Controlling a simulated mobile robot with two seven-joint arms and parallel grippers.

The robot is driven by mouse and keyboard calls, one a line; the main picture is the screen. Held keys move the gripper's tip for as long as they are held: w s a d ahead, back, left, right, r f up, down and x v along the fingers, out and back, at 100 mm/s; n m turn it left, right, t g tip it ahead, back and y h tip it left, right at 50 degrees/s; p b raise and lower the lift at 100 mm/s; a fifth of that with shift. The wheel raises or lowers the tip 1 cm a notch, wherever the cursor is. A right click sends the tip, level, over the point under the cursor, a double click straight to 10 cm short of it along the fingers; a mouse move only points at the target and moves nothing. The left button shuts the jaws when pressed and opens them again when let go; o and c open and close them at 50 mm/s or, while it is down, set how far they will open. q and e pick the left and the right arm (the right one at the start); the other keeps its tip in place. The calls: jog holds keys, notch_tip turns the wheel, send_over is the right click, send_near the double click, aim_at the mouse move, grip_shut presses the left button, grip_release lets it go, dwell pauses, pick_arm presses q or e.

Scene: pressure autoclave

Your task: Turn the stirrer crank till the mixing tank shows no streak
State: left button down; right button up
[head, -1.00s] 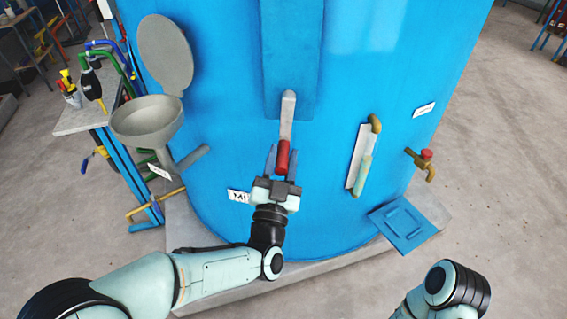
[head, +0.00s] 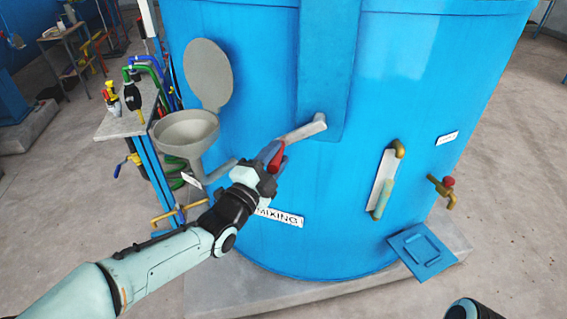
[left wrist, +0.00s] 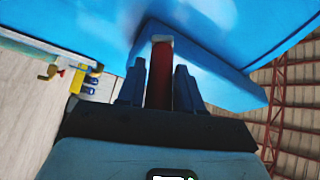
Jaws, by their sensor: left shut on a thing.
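The blue mixing tank (head: 345,235) fills the middle of the head view, with a "MIXING" label low on its front. The stirrer crank's grey arm (head: 303,130) slopes down and left from its pivot to a red handle (head: 277,162). My left gripper (head: 270,155) is shut on this red handle. In the left wrist view the handle (left wrist: 161,75) stands between the two fingers (left wrist: 160,88). A sight glass (head: 383,185) with a pale green tube is on the tank's right front. I cannot make out a streak in it. My right gripper is out of view.
A grey funnel (head: 185,133) with a raised round lid (head: 208,75) sticks out left of the crank. A brass tap with a red knob (head: 447,182) and a blue hatch plate (head: 422,251) are at right. A side bench (head: 125,122) stands at left.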

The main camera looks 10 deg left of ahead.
pick_arm(q)
notch_tip(320, 180, up, 6)
jog(key=a+m+g+p, duration=0.1)
jog(key=m+g+p, duration=0.1)
jog(key=m, duration=0.4)
jog(key=shift+a+y+p, duration=0.3)
jog(key=shift+a+p, duration=0.05)
jog(key=shift+p, duration=0.15)
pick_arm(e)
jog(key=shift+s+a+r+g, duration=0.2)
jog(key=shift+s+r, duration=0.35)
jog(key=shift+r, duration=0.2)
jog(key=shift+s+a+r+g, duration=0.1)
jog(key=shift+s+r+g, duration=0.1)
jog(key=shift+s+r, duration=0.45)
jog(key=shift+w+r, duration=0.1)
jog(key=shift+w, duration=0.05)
pick_arm(q)
jog(key=c, duration=0.8)
grip_release()
